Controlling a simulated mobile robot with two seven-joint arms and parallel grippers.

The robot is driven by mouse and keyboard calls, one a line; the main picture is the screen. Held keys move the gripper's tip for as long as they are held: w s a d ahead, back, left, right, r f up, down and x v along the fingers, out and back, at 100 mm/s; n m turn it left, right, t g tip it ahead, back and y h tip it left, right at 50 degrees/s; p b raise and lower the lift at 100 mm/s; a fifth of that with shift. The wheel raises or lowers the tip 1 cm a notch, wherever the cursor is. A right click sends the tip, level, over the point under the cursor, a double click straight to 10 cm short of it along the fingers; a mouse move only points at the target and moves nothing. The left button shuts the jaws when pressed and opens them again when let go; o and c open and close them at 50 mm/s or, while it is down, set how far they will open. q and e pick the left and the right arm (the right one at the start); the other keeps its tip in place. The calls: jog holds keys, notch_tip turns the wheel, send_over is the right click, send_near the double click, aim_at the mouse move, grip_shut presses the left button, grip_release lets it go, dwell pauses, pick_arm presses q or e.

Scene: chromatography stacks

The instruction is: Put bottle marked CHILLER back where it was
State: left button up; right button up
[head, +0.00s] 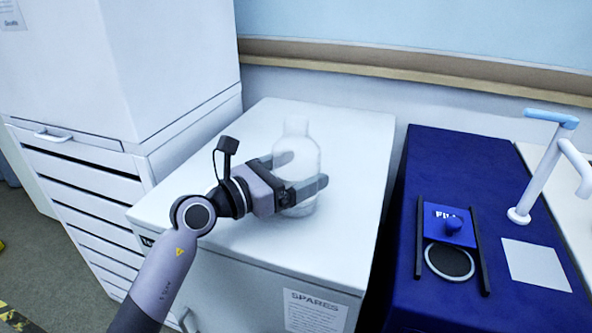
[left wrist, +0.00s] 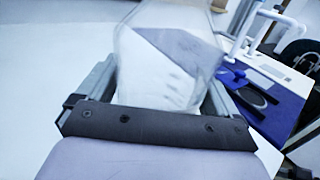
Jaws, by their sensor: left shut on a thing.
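A clear, translucent bottle (head: 296,158) stands upright over the top of the white SPARES cabinet (head: 345,140). I cannot read any marking on it. My left gripper (head: 305,175) has its two fingers around the lower body of the bottle and is shut on it. In the left wrist view the bottle (left wrist: 165,75) fills the space between the fingers. Whether its base touches the cabinet top is hard to tell. A blue station (head: 450,222) with a blue block and a round dark-centred ring sits on the dark blue surface to the right. My right gripper is not in view.
A tall white drawer unit (head: 85,170) stands close on the left. The dark blue bench (head: 425,160) lies to the right, with a white plate (head: 535,264) and a white-and-blue arm-like fixture (head: 540,170). The cabinet top around the bottle is clear. A wall with a wooden rail (head: 400,65) is behind.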

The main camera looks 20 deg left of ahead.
pick_arm(q)
jog(key=o, duration=1.4)
jog(key=shift+c, duration=0.2)
jog(key=shift+r, duration=0.1)
jog(key=v, duration=1)
jog(key=shift+s+a+b, duration=0.2)
jog(key=shift+s+b, duration=0.1)
jog(key=shift+b, duration=0.05)
jog(key=shift+s+a, duration=0.35)
jog(key=shift+s, duration=0.2)
